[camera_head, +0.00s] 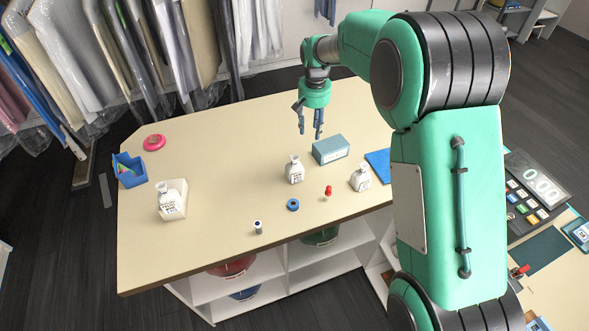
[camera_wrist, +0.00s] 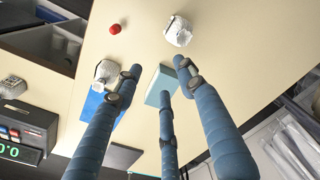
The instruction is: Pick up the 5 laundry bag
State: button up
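My gripper (camera_head: 310,122) hangs above the far right part of the table, its blue fingers spread and nothing between them. In the wrist view the fingers of my gripper (camera_wrist: 158,78) stand apart over a teal box. Three small white tied bags with dark print stand on the table: the left bag (camera_head: 171,193) in a pale tray, the middle bag (camera_head: 295,171) and the right bag (camera_head: 360,179). Two white bags show in the wrist view, one at the top (camera_wrist: 178,33) and one at the left (camera_wrist: 106,71), partly behind a finger. I cannot read a 5 on any.
The teal box (camera_head: 331,150) lies below my gripper. The table (camera_head: 225,140) also carries a blue pad (camera_head: 379,164), a blue ring (camera_head: 293,205), a red-topped item (camera_head: 327,192), a small cylinder (camera_head: 258,227), a blue holder (camera_head: 129,170) and pink tape (camera_head: 154,142). Garments hang behind.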

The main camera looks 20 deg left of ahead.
jog(key=p, duration=0.1)
send_over(295, 158)
jog(key=shift+n, duration=0.3)
notch_tip(295, 158, down, 6)
jog(key=shift+s+r, duration=0.1)
jog(key=shift+s, duration=0.05)
jog(key=shift+d, duration=0.1)
jog(key=shift+f+p, duration=0.5)
jog(key=shift+f, duration=3.75)
jog(key=shift+f, duration=0.1)
jog(key=shift+a+f+p, duration=0.2)
jog(key=shift+f+p, duration=0.45)
jog(key=shift+f, duration=1.85)
grip_shut()
